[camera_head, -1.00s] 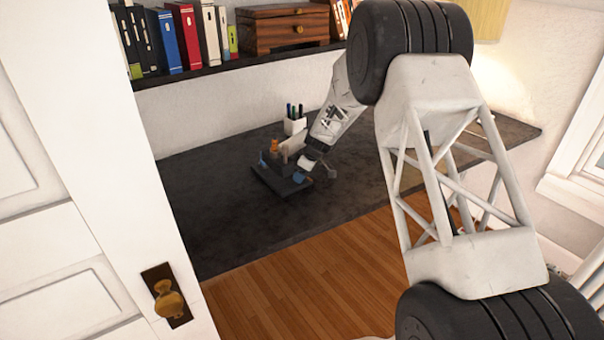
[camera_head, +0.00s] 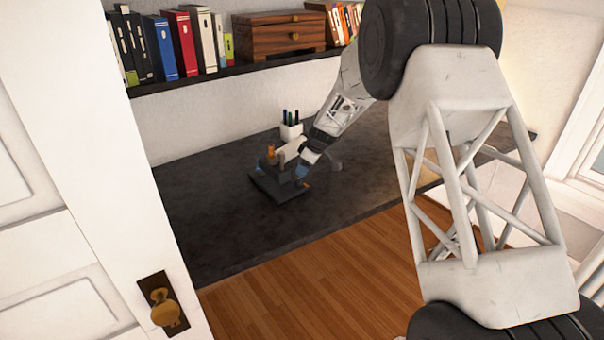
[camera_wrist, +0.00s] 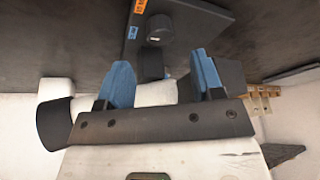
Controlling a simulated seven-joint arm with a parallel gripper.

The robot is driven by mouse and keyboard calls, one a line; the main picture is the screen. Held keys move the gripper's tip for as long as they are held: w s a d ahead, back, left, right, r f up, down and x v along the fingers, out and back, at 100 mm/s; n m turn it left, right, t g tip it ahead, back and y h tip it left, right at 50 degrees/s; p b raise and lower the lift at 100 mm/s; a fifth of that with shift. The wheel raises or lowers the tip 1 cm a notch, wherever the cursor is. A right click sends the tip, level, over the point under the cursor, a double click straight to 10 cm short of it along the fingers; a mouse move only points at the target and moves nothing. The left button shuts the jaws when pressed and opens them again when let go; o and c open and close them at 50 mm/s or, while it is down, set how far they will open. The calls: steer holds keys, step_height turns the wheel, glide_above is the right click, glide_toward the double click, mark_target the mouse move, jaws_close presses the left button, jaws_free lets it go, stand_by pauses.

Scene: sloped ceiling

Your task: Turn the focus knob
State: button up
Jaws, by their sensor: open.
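A small microscope-like device with a dark base (camera_head: 275,188) stands on the dark desk; an orange part (camera_head: 271,151) shows on it. My gripper (camera_head: 303,170) is at its right side. In the wrist view my gripper (camera_wrist: 162,80) is open, its two blue fingertips apart. A black knob-like piece (camera_wrist: 150,64) shows between them, with a white cylinder (camera_wrist: 155,93) nearer. I cannot tell whether either finger touches them. Which one is the focus knob is not clear.
A white pen holder (camera_head: 291,131) stands behind the device. A shelf (camera_head: 200,80) with books and a wooden drawer box (camera_head: 283,37) runs above the desk (camera_head: 220,230). A white door (camera_head: 60,200) is at the left. The desk's front is clear.

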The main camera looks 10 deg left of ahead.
mark_target(298, 179)
steer(key=shift+d+r, duration=0.25)
steer(key=shift+r, duration=0.35)
steer(key=shift+w+a+f+n+g, duration=0.1)
steer(key=shift+w+n+g, duration=0.2)
steer(key=shift+n, duration=0.6)
steer(key=shift+w+n+g, duration=0.15)
steer(key=shift+n+g, duration=0.15)
steer(key=shift+n, duration=0.6)
steer(key=shift+f, duration=0.1)
steer(key=shift+x, duration=3.8)
steer(key=shift+a, duration=0.1)
steer(key=c, duration=0.9)
